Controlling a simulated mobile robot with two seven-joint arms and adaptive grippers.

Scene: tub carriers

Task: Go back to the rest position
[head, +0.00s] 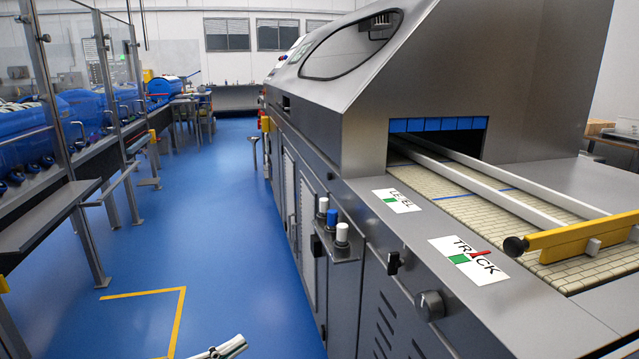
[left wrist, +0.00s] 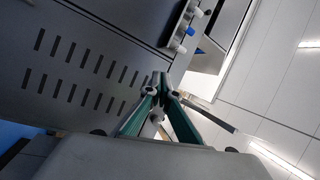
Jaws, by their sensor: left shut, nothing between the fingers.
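My left gripper (head: 226,348) shows at the bottom edge of the head view, low over the blue floor and left of the machine. In the left wrist view its green-sided fingers (left wrist: 161,88) meet at the tips, shut with nothing between them. It is apart from the machine's slotted side panel (left wrist: 85,65). My right gripper is in neither view.
A large steel machine (head: 340,130) with a belt (head: 500,215) and a yellow bar (head: 570,240) fills the right side. White and blue knobs (head: 332,219) stick out from its side. A bench with glass panels (head: 100,75) lines the left. The blue floor (head: 215,180) between is clear.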

